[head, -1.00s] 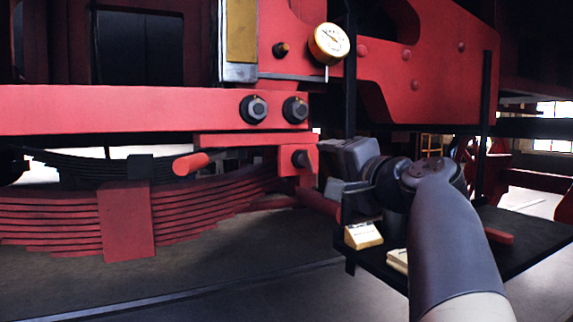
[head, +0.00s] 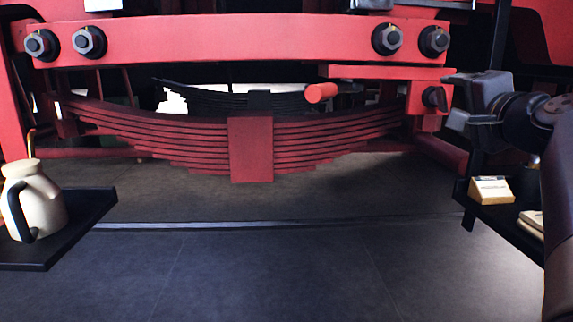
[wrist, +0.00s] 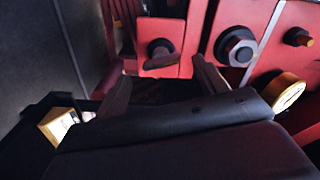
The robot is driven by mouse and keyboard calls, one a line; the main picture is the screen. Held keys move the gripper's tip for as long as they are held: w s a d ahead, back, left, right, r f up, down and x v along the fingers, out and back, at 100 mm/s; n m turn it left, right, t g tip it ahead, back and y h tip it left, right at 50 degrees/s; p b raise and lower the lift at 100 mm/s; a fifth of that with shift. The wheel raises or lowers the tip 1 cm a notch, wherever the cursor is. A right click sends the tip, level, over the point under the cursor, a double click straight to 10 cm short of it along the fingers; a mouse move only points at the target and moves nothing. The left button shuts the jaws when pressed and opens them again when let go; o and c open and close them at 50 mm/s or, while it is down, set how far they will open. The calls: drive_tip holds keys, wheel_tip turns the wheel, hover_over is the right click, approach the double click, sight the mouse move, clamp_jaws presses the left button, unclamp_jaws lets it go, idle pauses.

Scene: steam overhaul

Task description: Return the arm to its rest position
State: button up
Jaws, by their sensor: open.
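My gripper (head: 460,100) is at the right of the head view, at the end of my dark arm. Its fingers point left toward a red block with a dark bolt (head: 434,97) under the red beam. In the wrist view my two fingers (wrist: 160,80) stand apart with nothing between them. The red block and its dark bolt (wrist: 160,48) show beyond the fingertips. The gap between fingers and bolt is hard to judge.
A red leaf spring (head: 250,150) hangs below the red beam (head: 240,42). A black shelf (head: 500,213) with a small box (head: 490,189) is below my gripper. A cream jug (head: 36,205) stands on another black shelf (head: 95,210) at left. The floor between is clear.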

sight(445, 101)
drive_tip(key=w, duration=0.5)
drive_tip(key=shift+w+a, duration=0.1)
drive_tip(key=shift+a, duration=0.05)
